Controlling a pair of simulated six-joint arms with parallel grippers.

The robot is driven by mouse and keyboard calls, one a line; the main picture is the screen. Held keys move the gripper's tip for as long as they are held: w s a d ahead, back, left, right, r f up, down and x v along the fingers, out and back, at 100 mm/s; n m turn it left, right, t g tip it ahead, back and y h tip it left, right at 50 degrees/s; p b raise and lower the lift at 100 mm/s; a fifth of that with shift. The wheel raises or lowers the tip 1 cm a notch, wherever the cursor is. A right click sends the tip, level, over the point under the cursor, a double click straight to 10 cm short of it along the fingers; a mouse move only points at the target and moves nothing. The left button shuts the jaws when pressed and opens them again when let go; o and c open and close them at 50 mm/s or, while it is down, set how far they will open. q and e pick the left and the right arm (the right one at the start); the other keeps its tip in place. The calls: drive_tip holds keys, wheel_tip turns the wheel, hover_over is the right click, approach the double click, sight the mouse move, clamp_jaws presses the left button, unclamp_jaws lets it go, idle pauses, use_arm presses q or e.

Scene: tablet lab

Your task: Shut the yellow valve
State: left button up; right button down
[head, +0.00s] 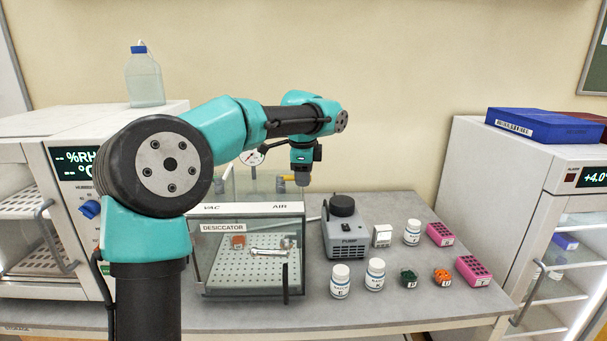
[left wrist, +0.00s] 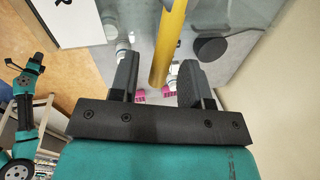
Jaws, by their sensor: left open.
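The yellow valve's handle (left wrist: 171,40) is a long bar running through the left wrist view from the top edge down between my left gripper's fingers. My left gripper (left wrist: 158,66) is open around it, one finger on each side, with gaps showing. In the head view my left gripper (head: 303,180) points down behind the desiccator (head: 222,228); a bit of yellow (head: 314,176) shows beside it, and most of the valve is hidden. My right arm (left wrist: 24,105) shows at the left of the wrist view, too small to read its jaws.
A dial gauge (head: 250,157) stands beside the valve, behind the desiccator. A grey pump (head: 344,238), white bottles and pink racks (head: 472,271) stand to the right on the bench. Cabinets flank the bench. The front strip of the bench is clear.

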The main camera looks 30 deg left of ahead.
use_arm(q)
drive_tip(key=shift+c, duration=0.3)
clamp_jaws()
drive_tip(key=shift+w, duration=0.1)
